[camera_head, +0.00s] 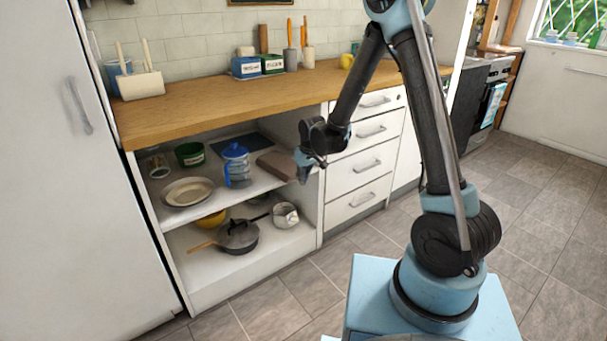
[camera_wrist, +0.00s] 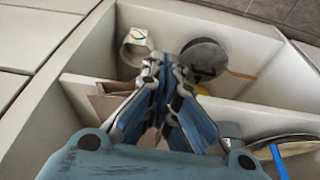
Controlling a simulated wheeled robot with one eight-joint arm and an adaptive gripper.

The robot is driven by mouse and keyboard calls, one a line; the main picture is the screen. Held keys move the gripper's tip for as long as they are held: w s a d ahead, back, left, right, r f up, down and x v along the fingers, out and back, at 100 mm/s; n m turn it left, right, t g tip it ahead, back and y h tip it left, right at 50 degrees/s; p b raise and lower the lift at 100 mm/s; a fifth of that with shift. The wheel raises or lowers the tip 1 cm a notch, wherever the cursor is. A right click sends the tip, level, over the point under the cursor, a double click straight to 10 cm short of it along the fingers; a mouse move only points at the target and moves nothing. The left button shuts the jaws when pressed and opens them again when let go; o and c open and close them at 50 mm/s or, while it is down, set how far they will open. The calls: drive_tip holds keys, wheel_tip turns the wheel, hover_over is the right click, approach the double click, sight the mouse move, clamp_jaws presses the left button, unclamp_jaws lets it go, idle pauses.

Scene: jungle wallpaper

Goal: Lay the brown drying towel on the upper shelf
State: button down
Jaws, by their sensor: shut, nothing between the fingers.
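The brown towel (camera_head: 278,164) is a folded, flat-looking piece on the upper shelf (camera_head: 225,192) of the open cabinet, at its right end. My gripper (camera_head: 303,174) is at the shelf's front right, just right of the towel. In the wrist view my gripper (camera_wrist: 158,68) shows blue fingers with their tips together and nothing between them. A brown piece, apparently the towel (camera_wrist: 106,102), shows left of the fingers, partly hidden by them. I cannot tell whether the fingers touch it.
A blue-lidded jug (camera_head: 237,165), a plate (camera_head: 187,192), a green bowl (camera_head: 189,154) and a glass jar (camera_head: 158,165) share the upper shelf. A lidded pan (camera_head: 238,236) and a pot (camera_head: 286,215) stand below. The countertop (camera_head: 220,100) overhangs the shelf; drawers (camera_head: 368,165) adjoin right.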

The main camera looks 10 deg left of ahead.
sight(290, 175)
drive_tip(key=shift+w+a+f, duration=1.7)
drive_tip(key=shift+a, duration=0.15)
drive_tip(key=shift+w+a, duration=1.3)
drive_tip(key=shift+a, duration=0.1)
